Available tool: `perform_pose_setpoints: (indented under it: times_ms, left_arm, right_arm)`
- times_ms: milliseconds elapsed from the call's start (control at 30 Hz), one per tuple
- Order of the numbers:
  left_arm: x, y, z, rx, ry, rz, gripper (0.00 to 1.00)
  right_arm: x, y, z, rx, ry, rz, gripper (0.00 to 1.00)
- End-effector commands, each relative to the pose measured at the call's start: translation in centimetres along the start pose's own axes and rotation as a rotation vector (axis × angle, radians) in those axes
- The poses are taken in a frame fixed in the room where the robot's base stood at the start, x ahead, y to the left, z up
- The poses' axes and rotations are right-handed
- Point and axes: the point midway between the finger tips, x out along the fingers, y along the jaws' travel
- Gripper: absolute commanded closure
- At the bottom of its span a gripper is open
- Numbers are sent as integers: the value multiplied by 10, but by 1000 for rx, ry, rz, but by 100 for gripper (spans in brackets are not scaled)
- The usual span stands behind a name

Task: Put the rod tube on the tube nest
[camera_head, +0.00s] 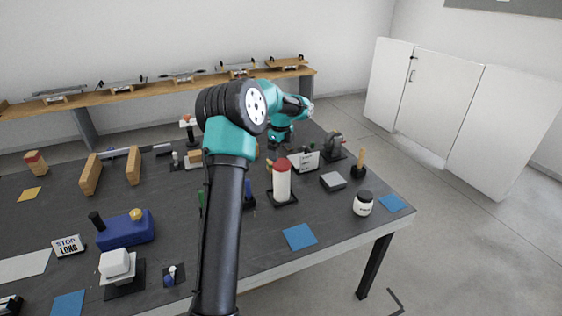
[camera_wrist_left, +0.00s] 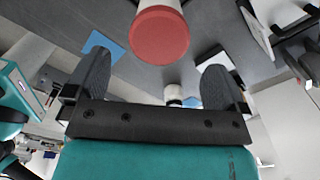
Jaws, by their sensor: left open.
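A white tube with a red domed cap (camera_head: 282,182), which I take to be the rod tube, stands upright on a dark square base (camera_head: 290,202) right of my arm in the head view. That base may be the tube nest; I cannot tell for sure. In the left wrist view the red cap (camera_wrist_left: 160,35) shows at top centre, beyond the fingers. My left gripper (camera_wrist_left: 157,62) is open, its fingers apart with nothing held between them. In the head view its fingertips are hidden behind my arm. My right gripper is not in view.
A white jar with a dark lid (camera_head: 363,204), a grey block (camera_head: 333,181) and a wooden-handled tool (camera_head: 360,163) stand to the right. A blue mat (camera_head: 299,236) lies in front. A blue box (camera_head: 125,230) and wooden blocks (camera_head: 90,174) are left. My arm hides the table's middle.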

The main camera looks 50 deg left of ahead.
Motion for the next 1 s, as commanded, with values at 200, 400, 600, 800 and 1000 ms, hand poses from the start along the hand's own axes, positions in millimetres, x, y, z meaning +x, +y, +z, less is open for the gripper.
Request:
perform_pose_setpoints:
  times_ms: [200, 400, 600, 800, 1000]
  left_arm:
    - [-26, 0, 0, 0, 0, -1, 0]
    - [-30, 0, 0, 0, 0, 1, 0]
    - [-29, 0, 0, 0, 0, 0, 0]
    - [-29, 0, 0, 0, 0, 0, 0]
    - [-28, 0, -2, -2, 4, -1, 0]
  right_arm:
    - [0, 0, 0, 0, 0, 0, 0]
    - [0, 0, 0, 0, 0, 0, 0]
    - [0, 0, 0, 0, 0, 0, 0]
    - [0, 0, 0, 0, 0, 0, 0]
    - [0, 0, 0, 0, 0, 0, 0]
